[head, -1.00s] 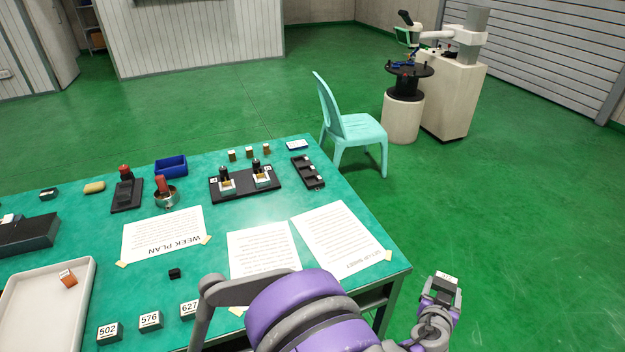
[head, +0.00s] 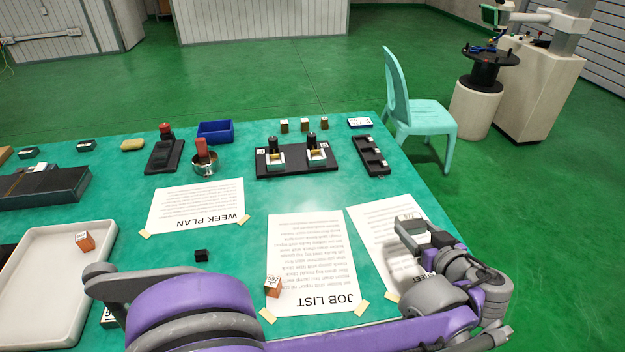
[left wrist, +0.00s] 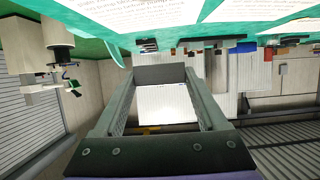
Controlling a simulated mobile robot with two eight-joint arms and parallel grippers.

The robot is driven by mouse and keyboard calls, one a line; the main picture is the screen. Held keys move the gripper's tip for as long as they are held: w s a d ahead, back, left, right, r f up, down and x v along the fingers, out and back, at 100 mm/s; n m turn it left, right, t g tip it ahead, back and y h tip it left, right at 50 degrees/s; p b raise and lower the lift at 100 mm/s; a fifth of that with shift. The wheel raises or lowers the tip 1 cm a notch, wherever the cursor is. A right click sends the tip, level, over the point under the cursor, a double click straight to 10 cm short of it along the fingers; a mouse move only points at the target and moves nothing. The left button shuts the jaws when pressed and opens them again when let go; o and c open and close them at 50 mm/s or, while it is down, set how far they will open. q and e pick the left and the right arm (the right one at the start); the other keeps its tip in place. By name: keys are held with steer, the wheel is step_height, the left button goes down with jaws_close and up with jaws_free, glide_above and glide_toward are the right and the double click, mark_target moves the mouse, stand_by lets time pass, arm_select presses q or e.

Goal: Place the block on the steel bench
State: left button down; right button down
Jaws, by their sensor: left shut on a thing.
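My left gripper (head: 415,237) is shut on a small dark block with a pale top (head: 409,227). It holds the block above the front right part of the teal-topped bench (head: 345,185), over a paper sheet. In the left wrist view the block (left wrist: 160,73) shows as a dark grey face between the fingertips. I cannot tell whether this teal-topped bench is the steel bench. My right gripper is not in view.
An orange-brown block (head: 272,287) sits on the job list (head: 310,245). A tray (head: 45,265) holds another orange-brown block (head: 85,241). A black fixture (head: 295,160), blue bin (head: 215,131) and black rack (head: 372,154) stand farther back. A turquoise chair (head: 415,110) stands beyond.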

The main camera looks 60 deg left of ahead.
mark_target(405, 264)
arm_select(q)
step_height(405, 264, down, 10)
steer(key=b, duration=0.3)
stand_by(0.4)
jaws_free()
steer(key=shift+d+r, duration=0.1)
steer(key=shift+d, duration=0.05)
steer(key=p+v, duration=0.2)
steer(key=v, duration=1)
